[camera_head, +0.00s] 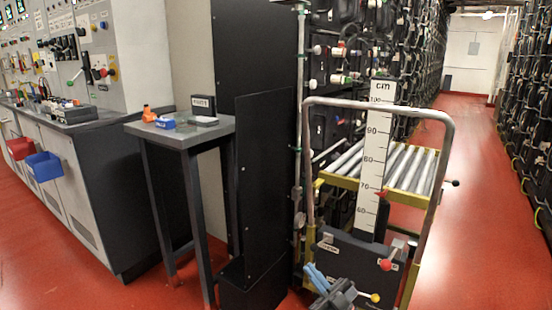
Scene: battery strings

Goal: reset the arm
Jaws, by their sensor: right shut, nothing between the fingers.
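My right gripper (312,272) shows at the bottom, right of the middle, with its light blue fingers pointing up and left. It is shut with nothing between the fingers. It appears in front of the lower part of a lift trolley (447,170); I cannot tell whether they touch. My left gripper is not in view.
The trolley has a roller top (407,165) and an upright cm scale (376,150). A small grey table (180,138) holds small items at left, beside a control cabinet (95,190). Battery racks (405,60) stand behind. The red aisle (480,180) at right is clear.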

